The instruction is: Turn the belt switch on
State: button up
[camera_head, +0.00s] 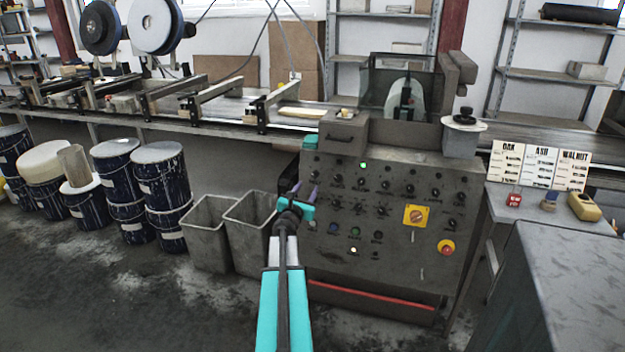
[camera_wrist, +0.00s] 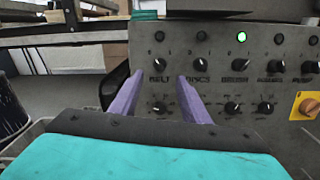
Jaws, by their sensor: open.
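The grey control panel (camera_head: 385,225) stands ahead, with rows of dark knobs and small lamps. In the wrist view, the knob above the BELT label (camera_wrist: 158,64) is at the left end of the upper knob row. The lamp above it (camera_wrist: 160,36) is dark. The third lamp (camera_wrist: 241,37), above BRUSH, glows green. My gripper (camera_head: 306,189) is open, its purple fingers pointing at the panel's left part. In the wrist view the fingertips (camera_wrist: 160,75) lie on either side of the BELT label, just below its knob. Contact with the knob cannot be told.
A yellow rotary switch (camera_head: 416,215) and a red stop button (camera_head: 446,247) sit on the panel's right. Two grey bins (camera_head: 247,235) stand to its left. A grey cabinet (camera_head: 560,280) is at the right front. The conveyor (camera_head: 200,107) runs behind.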

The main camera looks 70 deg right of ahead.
aim_at(314, 176)
jog(key=shift+w+d+p, duration=0.2)
jog(key=shift+d+p, duration=0.05)
jog(key=shift+d, duration=2.15)
jog(key=shift+w+d+p, duration=0.2)
jog(key=shift+d, duration=2.2)
jog(key=c, duration=0.9)
jog(key=shift+a, duration=0.5)
jog(key=shift+c, duration=0.8)
jog(key=shift+d, duration=0.5)
